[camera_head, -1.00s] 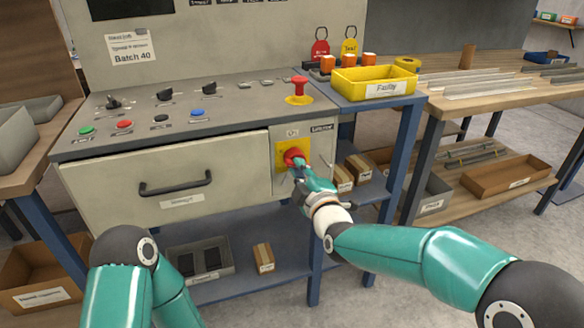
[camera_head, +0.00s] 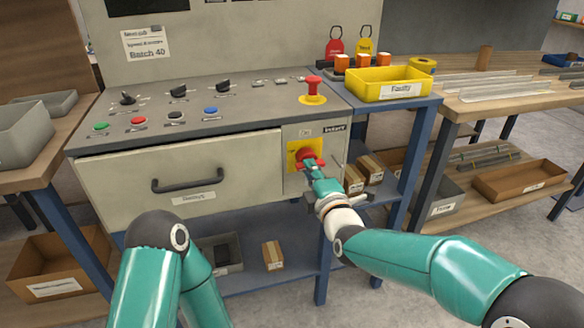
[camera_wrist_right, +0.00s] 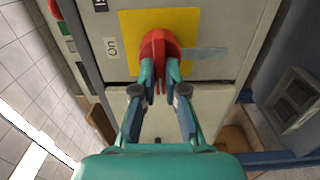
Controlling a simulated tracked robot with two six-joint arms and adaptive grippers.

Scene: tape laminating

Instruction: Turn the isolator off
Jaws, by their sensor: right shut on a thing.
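The isolator is a red rotary handle (camera_wrist_right: 158,46) on a yellow plate (camera_head: 294,157) on the front of the machine cabinet, right of the drawer. My right gripper (camera_head: 313,166) is at the handle, and in the right wrist view its two fingers (camera_wrist_right: 159,75) are shut on the handle's red grip from both sides. A label reading "On" (camera_wrist_right: 111,47) sits beside the plate in the right wrist view. The fingers and wrist hide part of the handle in the head view. My left arm shows at the lower left, but its gripper is out of view.
A red mushroom button (camera_head: 314,88) stands on the panel above. A drawer with a dark handle (camera_head: 186,184) is left of the isolator. A yellow bin (camera_head: 388,84) and red and yellow padlock tags (camera_head: 335,47) are on the blue side table. Cardboard boxes lie on the shelf behind my right wrist.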

